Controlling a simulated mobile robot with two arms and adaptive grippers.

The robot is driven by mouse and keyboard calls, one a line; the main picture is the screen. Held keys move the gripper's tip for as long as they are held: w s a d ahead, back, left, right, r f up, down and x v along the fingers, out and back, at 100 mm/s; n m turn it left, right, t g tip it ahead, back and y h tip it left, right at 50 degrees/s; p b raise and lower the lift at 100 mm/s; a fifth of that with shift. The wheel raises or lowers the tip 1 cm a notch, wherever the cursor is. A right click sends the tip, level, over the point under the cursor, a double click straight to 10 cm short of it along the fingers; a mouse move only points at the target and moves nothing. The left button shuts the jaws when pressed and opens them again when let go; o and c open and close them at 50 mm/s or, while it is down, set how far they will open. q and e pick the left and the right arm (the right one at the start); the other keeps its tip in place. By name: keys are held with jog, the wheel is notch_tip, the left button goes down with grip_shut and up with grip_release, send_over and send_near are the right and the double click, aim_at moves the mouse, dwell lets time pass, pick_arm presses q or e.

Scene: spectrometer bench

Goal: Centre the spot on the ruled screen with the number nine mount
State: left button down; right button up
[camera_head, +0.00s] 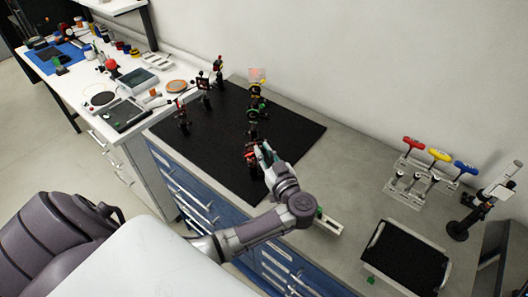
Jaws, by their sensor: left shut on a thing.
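A black optics breadboard (290,128) lies on the grey bench. A small pale screen (257,74) stands at its far edge with a reddish patch on it; its ruling is too small to make out. In front of it stand mounts with yellow and green parts (256,104). A red and black mount (250,154) stands nearest me in that line. My left gripper (260,154) reaches this mount and is shut on a part of it; its fingers partly hide the contact. No mount number is legible, so I cannot tell which is nine. My right gripper is out of view.
More mounts (183,118) stand along the board's left side. A rack of red, yellow and blue handled tools (431,162), a black tray (408,256) and a stand (488,202) are at right. A cluttered white bench (133,153) is at left. The board's right part is clear.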

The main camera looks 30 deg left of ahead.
pick_arm(q)
jog(key=m, duration=0.5)
jog(key=shift+f, duration=0.1)
jog(key=m, duration=0.5)
dwell(0.4)
jog(key=c, duration=1.1)
grip_release()
